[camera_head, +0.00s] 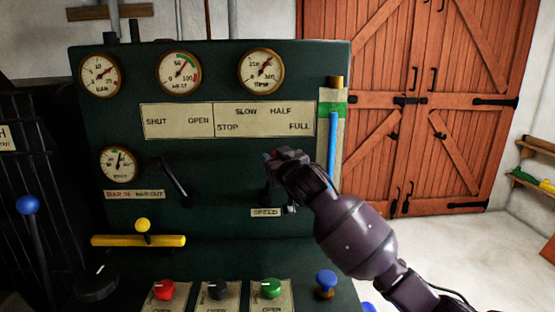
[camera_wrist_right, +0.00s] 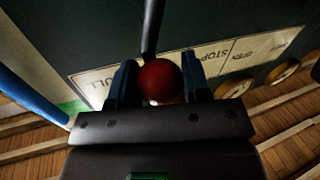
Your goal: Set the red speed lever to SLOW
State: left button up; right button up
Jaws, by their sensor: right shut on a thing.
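The speed lever's red ball knob (camera_wrist_right: 160,80) sits between the two fingers of my right gripper (camera_wrist_right: 168,85) in the right wrist view. Its black shaft (camera_wrist_right: 152,30) runs up from the knob. In the head view my right gripper (camera_head: 280,160) is shut on the knob and hides most of the lever. It is above the SPEED label (camera_head: 265,212) and below the scale plate (camera_head: 228,121), which reads STOP, SLOW, HALF and FULL. The gripper is below the HALF side of the plate; the exact lever setting cannot be told. My left gripper is not in view.
A black lever (camera_head: 176,182) stands left on the dark green panel. A blue rod (camera_head: 332,145) rises just right of my right gripper. Red (camera_head: 164,290), black and green (camera_head: 271,288) knobs and a blue knob (camera_head: 326,281) line the console below.

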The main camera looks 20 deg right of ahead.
jog(key=shift+w+a+r+n+p, duration=0.15)
jog(key=shift+a+r+n+p, duration=0.7)
jog(key=shift+p, duration=0.4)
jog(key=a+n+p, duration=0.1)
jog(key=w+a+f+n+g+p, duration=0.1)
jog(key=a, duration=0.1)
jog(key=a+n+p, duration=0.1)
jog(key=p, duration=0.1)
jog(key=shift+w+a+f+g, duration=0.2)
jog(key=shift+a+f+g, duration=0.05)
jog(key=shift+f+g, duration=0.1)
jog(key=o, duration=1.3)
jog(key=shift+s, duration=0.15)
